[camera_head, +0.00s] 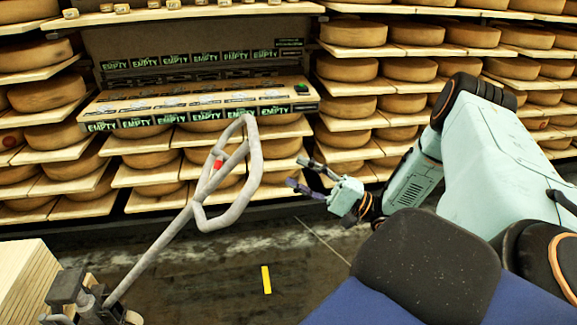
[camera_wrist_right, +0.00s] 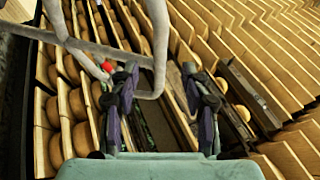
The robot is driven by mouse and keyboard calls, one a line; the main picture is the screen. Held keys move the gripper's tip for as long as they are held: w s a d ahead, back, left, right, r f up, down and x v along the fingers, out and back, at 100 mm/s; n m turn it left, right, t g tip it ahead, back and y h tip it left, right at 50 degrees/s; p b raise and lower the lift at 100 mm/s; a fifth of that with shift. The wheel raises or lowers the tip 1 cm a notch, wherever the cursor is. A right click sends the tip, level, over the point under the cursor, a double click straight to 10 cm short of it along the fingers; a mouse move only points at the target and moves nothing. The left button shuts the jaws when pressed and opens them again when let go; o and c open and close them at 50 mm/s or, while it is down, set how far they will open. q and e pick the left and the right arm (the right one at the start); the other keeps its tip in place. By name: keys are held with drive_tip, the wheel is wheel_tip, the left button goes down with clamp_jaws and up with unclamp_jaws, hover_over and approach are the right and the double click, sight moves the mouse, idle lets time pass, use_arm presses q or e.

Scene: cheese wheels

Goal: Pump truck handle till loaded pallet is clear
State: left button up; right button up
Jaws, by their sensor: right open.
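The grey truck handle (camera_head: 229,172) ends in a loop with a small red part near its lower end. It leans up to the right from the truck's base (camera_head: 88,303) at the lower left. Beside the base, the edge of a pale wooden load (camera_head: 22,283) shows; the pallet's underside is out of view. My right gripper (camera_head: 296,173) is open and empty, to the right of the handle loop and apart from it. In the right wrist view the handle (camera_wrist_right: 105,50) passes beyond the open fingers (camera_wrist_right: 160,75). My left gripper is not in view.
Shelves of cheese wheels (camera_head: 355,68) fill the back. A yellow strip (camera_head: 266,279) lies on the dark floor, which is clear between the truck and my body.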

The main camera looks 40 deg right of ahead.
sight(256, 151)
drive_tip(key=shift+s+d, duration=0.1)
drive_tip(key=shift+s, duration=0.1)
drive_tip(key=shift+m+t, duration=0.4)
drive_tip(key=shift+t, duration=0.2)
drive_tip(key=b+x, duration=0.2)
drive_tip(key=x, duration=0.1)
drive_tip(key=f+b+x, duration=0.1)
drive_tip(key=x, duration=0.3)
drive_tip(key=b+x, duration=0.2)
drive_tip(key=x, duration=0.2)
drive_tip(key=shift+w+a+f+b, duration=0.15)
drive_tip(key=shift+w+a+b, duration=0.15)
drive_tip(key=shift+w+a+r, duration=0.15)
drive_tip(key=shift+w+r, duration=0.1)
drive_tip(key=shift+r, duration=0.05)
clamp_jaws()
